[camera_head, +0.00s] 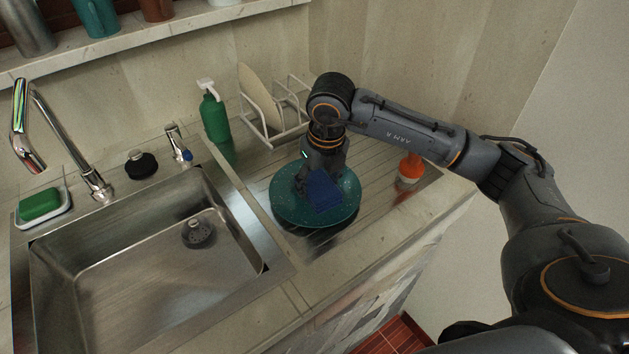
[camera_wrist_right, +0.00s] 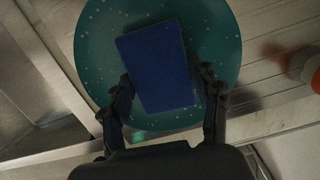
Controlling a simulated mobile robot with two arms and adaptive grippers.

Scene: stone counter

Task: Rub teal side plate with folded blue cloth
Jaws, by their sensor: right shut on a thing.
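The teal side plate (camera_head: 289,206) with pale speckles lies on the ribbed metal drainboard right of the sink. My left gripper is in neither view.
A white dish rack (camera_head: 262,107) with a pale plate stands behind. A green bottle (camera_head: 214,117) stands left of it. An orange and white item (camera_head: 411,167) sits right of the plate, near the counter's edge. The metal sink (camera_head: 150,275) opens at the left.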

